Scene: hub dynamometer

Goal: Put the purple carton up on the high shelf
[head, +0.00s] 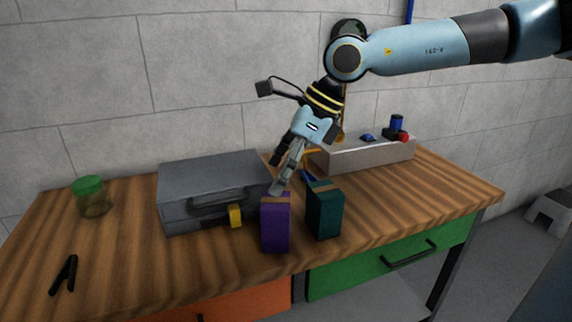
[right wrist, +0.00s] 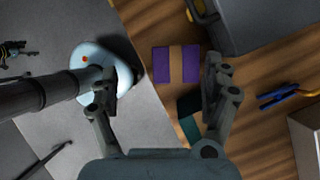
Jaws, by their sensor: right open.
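The purple carton (head: 276,225) stands upright near the front edge of the wooden bench, with a tan band across its top. In the right wrist view the purple carton (right wrist: 162,66) shows from above, ahead of and between the spread fingers. My right gripper (head: 280,184) is open and empty, pointing down just above the carton; in its own wrist view the gripper (right wrist: 160,80) has both fingers apart. I cannot tell whether a finger touches the carton. My left gripper is not in view. No high shelf shows in either view.
A dark teal carton (head: 325,212) stands close to the right of the purple one. A grey toolbox (head: 205,178) is close behind on the left. The bench's front left is mostly clear.

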